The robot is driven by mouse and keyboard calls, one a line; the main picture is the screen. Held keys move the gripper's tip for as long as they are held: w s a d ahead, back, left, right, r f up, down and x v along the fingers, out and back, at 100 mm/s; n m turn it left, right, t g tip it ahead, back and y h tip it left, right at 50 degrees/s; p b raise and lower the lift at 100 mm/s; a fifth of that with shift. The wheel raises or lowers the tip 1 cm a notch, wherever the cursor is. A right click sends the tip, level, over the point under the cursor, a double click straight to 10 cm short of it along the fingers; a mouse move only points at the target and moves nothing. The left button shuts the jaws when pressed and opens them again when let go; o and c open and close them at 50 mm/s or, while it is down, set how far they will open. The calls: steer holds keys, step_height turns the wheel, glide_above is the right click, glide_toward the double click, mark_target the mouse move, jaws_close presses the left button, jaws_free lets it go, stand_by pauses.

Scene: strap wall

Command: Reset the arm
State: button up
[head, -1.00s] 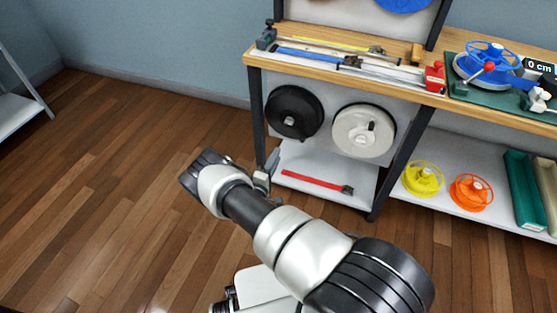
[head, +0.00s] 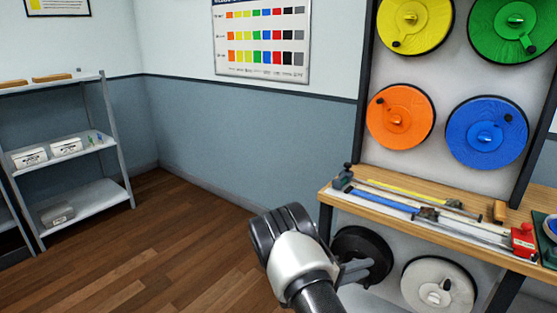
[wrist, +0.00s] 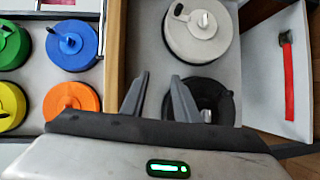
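My gripper (head: 352,268) is in front of the lower left of the workbench, close to the black spool in the head view. In the wrist view my gripper (wrist: 158,85) has its two fingers spread apart, with nothing between them. The black spool (wrist: 205,88) lies partly behind the right finger there. My own wrist and forearm cover part of the scene's lower middle in the head view.
The workbench (head: 465,222) carries a blue strap (head: 388,202) and a red-ended device (head: 523,240). A white spool (head: 425,290) hangs below. Coloured spools hang above, including an orange one (head: 400,118). A grey shelf (head: 90,200) stands left; floor between is clear.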

steer(key=s+d+r+m+g+y, duration=0.1)
steer(key=s+r+m+g+y, duration=0.2)
steer(key=s+r, duration=0.55)
steer(key=s+r+m+g+y, duration=0.25)
steer(key=s+r, duration=0.35)
steer(key=r, duration=0.5)
steer(key=s+a+r+n+t+y, duration=0.1)
steer(key=s+a+r+t+y, duration=0.1)
steer(key=s+a+r+y, duration=0.3)
steer(key=s+a+r+t+y, duration=0.15)
steer(key=s+a, duration=0.25)
steer(key=s, duration=0.4)
steer(key=s+a+r+n+t+y, duration=0.1)
steer(key=s+a+r+y, duration=0.25)
steer(key=s+r, duration=0.2)
step_height(320, 180, up, 21)
steer(key=p, duration=2.2)
steer(key=shift+s+a, duration=0.15)
steer(key=shift+a, duration=0.05)
